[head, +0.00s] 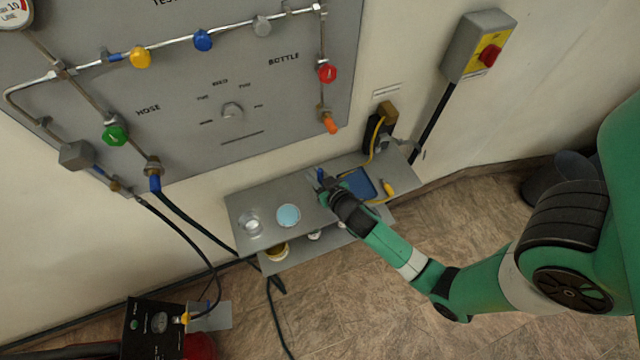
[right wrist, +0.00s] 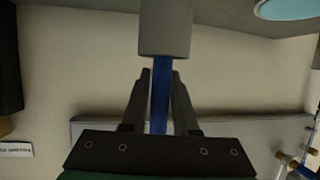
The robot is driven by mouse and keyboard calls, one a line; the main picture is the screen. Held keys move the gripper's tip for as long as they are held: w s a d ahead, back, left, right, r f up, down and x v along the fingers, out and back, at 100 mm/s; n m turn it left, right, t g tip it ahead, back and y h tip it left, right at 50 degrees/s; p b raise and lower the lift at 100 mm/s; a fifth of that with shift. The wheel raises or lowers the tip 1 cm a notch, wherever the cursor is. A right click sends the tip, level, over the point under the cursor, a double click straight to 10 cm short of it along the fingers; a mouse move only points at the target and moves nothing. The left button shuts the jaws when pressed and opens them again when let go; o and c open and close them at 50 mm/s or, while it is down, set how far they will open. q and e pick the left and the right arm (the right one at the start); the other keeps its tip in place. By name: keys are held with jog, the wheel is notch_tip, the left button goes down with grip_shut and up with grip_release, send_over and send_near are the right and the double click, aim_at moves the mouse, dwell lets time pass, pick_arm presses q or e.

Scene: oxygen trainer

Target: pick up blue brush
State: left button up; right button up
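The blue brush (right wrist: 161,90) shows in the right wrist view as a narrow blue handle with a wide grey head (right wrist: 165,30) at its top end. My right gripper (right wrist: 161,75) has a finger on each side of the handle, with the tips close against it, and appears shut on it. In the head view my right gripper (head: 321,184) is over the right half of the upper grey shelf (head: 265,200), with a bit of the blue brush (head: 320,174) at its tips. Whether the head touches the shelf is unclear. My left gripper is not in view.
On the shelf are a light blue disc (head: 288,215), a clear glass (head: 250,223) and a dark blue pad (head: 357,184) right beside my gripper. A yellow cable (head: 373,150) runs behind it. A lower shelf (head: 300,258) holds small jars. The grey valve panel (head: 220,75) stands above.

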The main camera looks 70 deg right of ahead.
grip_shut()
notch_tip(320, 180, up, 10)
jog(key=p, duration=0.4)
